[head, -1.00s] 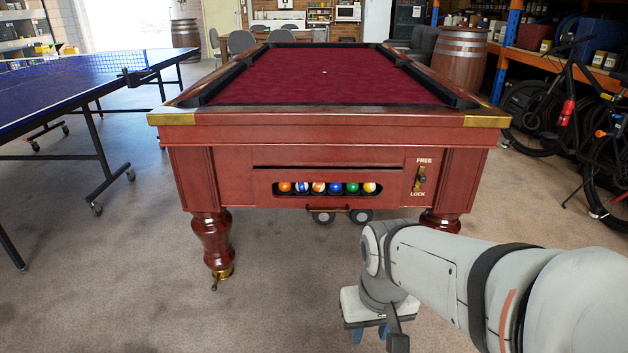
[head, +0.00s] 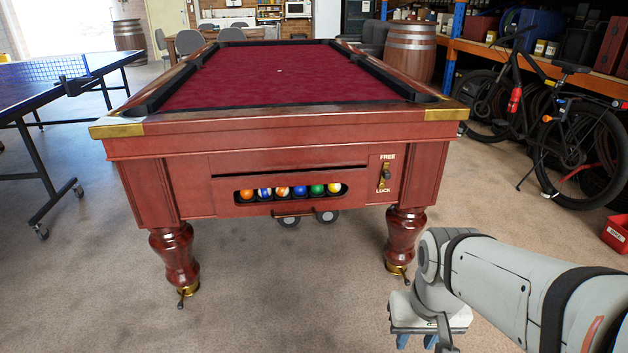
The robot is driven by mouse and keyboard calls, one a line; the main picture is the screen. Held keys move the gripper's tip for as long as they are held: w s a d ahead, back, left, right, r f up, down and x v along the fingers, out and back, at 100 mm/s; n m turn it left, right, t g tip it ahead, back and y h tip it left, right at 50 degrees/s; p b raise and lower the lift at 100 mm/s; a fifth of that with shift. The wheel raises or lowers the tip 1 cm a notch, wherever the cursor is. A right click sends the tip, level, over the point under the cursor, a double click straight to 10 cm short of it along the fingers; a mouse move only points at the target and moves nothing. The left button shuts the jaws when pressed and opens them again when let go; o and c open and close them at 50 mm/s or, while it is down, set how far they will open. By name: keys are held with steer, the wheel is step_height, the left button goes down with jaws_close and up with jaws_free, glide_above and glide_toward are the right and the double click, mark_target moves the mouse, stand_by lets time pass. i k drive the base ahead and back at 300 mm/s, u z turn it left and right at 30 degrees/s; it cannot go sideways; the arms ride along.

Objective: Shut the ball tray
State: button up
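The ball tray (head: 225,199) is a reddish wooden drawer front in the near end of the pool table (head: 280,146). Its slot-shaped window shows a row of several coloured balls (head: 283,191). A thin bar handle (head: 305,212) sits at its lower edge. A dark gap runs along its top, and it seems to stand out from the table; how far I cannot tell. My gripper (head: 416,342) points down at the bottom of the head view, below and right of the tray, apart from it. Its blue fingers look spread and empty; their tips are cut off.
Turned table legs (head: 404,238) stand either side of the tray. A FREE/LOCK lever (head: 385,174) is right of it. Two wheels (head: 327,216) show beneath. A table-tennis table (head: 40,96) is at left, a bicycle (head: 560,110) at right. The floor in front is clear.

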mark_target(229, 203)
steer(key=i, duration=1.25)
steer(key=z, duration=0.1)
